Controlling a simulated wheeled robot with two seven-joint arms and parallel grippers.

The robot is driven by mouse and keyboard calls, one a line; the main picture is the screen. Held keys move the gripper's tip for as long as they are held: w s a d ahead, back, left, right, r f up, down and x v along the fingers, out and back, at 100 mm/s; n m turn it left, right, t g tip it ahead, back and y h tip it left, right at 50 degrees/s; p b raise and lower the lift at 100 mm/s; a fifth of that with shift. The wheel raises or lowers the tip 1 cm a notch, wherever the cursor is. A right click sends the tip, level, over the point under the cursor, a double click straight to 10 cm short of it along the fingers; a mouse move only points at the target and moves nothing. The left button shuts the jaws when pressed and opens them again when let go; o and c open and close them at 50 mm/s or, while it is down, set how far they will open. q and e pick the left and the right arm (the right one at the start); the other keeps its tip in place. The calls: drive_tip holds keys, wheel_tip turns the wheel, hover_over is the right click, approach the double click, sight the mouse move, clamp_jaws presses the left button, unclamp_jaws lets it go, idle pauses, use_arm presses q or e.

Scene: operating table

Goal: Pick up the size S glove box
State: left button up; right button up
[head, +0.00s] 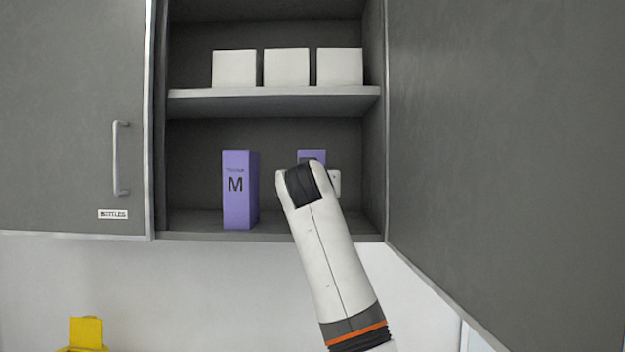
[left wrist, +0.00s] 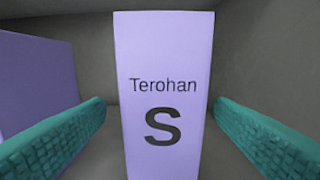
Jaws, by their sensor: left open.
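The size S glove box (left wrist: 163,50) is purple, upright and marked "Terohan S". It fills the middle of the left wrist view. In the head view only its top part (head: 311,154) shows above my arm, on the lower cabinet shelf; the rest is hidden. My left gripper (left wrist: 160,106) is open, with one teal finger on each side of the box. Gaps show between the fingers and the box sides. In the head view the fingers are hidden behind my wrist. My right gripper is not in view.
A purple size M box (head: 236,190) stands to the left on the same lower shelf (head: 200,222). Several white boxes (head: 287,68) stand on the upper shelf (head: 275,101). An open cabinet door (head: 500,140) is at the right; a closed door (head: 60,120) is at the left.

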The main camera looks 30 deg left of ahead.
use_arm(q)
drive_tip(key=p+x, duration=0.1)
drive_tip(key=x, duration=0.1)
drive_tip(key=p+x, duration=0.3)
drive_tip(key=x, duration=0.1)
drive_tip(key=shift+w+a+f, duration=0.15)
drive_tip(key=shift+w+f, duration=0.15)
drive_tip(key=shift+s+r, duration=0.1)
drive_tip(key=c, duration=1)
drive_tip(key=shift+c, duration=1.3)
